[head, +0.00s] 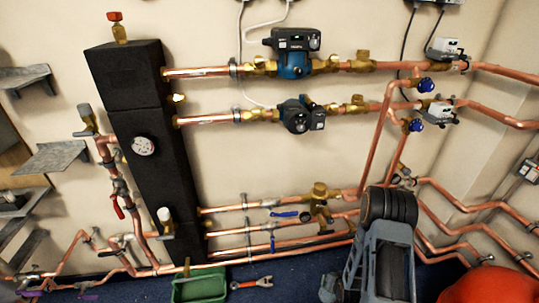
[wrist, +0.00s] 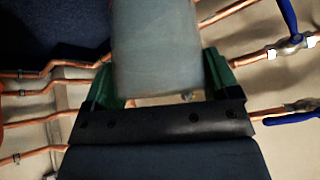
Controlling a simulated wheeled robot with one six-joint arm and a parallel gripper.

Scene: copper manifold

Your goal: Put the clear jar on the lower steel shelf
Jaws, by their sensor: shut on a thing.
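In the wrist view, my gripper (wrist: 158,82) has its two green fingers on either side of a pale, frosted-looking body, which I take to be the clear jar (wrist: 155,45). It is shut on the jar, whose far end runs out of the top of the picture. In the head view, my arm stands at lower right, and the jar and fingertips cannot be made out there. Two steel shelves are on the wall at far left: an upper one (head: 24,76) and a lower one (head: 55,158). The lower one's visible top looks bare.
A tall black column (head: 145,140) with a gauge stands between the shelves and the pipework. Copper pipes and a red-handled valve (head: 117,207) run just right of the lower shelf. A green tray (head: 200,287) and a red-handled tool (head: 251,283) lie on the blue floor.

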